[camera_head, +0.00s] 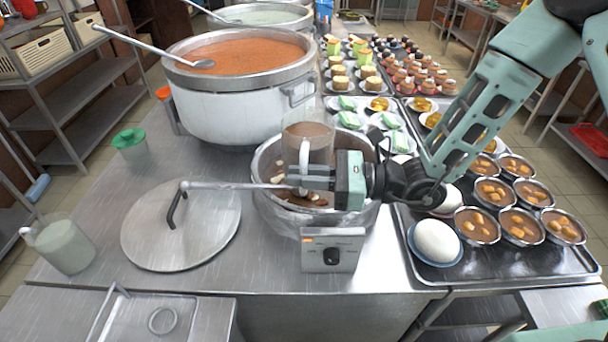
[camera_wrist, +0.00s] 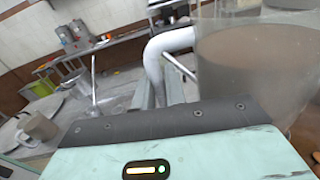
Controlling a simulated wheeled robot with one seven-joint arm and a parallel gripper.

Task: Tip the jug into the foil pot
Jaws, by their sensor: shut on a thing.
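The clear jug (camera_head: 309,145) holds brown liquid and has a white handle. My gripper (camera_head: 306,178) is shut on the handle and holds the jug roughly upright above the foil pot (camera_head: 275,213). The foil pot has a silvery, crinkled wall, with brown contents and pale pieces inside; my gripper and the jug hide part of its opening. In the wrist view, the jug (camera_wrist: 255,75) fills the upper right. Its white handle (camera_wrist: 158,60) runs down between the fingers, whose tips are partly hidden.
A large stockpot (camera_head: 235,105) of orange congee with a ladle stands behind. A round lid (camera_head: 180,225) lies left of the foil pot. A control box with a knob (camera_head: 332,252) is in front. A jug of pale liquid (camera_head: 65,247) stands far left. Trays of bowls (camera_head: 480,225) crowd the right.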

